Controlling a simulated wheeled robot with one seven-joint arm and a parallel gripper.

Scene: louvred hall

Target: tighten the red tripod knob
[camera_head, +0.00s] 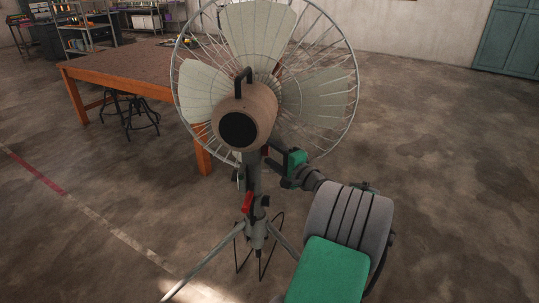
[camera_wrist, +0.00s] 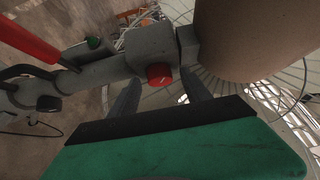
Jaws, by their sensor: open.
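A floor fan (camera_head: 240,118) stands on a grey tripod (camera_head: 255,225). In the wrist view a round red knob (camera_wrist: 159,73) sits on the grey joint block (camera_wrist: 150,48) just beside the tan motor housing (camera_wrist: 250,38). In the head view the knob is only a small red patch under the motor, mostly hidden. My gripper (camera_wrist: 160,84) is open, its two dark fingers pointing at the joint, one on each side of the knob with gaps between. In the head view my gripper (camera_head: 272,160) reaches the column from the right.
A red lever (camera_head: 247,202) is lower on the stand; it also shows at the left of the wrist view (camera_wrist: 30,40). The fan's wire cage (camera_head: 350,60) is close above. The tripod legs spread below. A wooden table (camera_head: 110,70) and stool (camera_head: 130,112) stand behind left; floor at right is clear.

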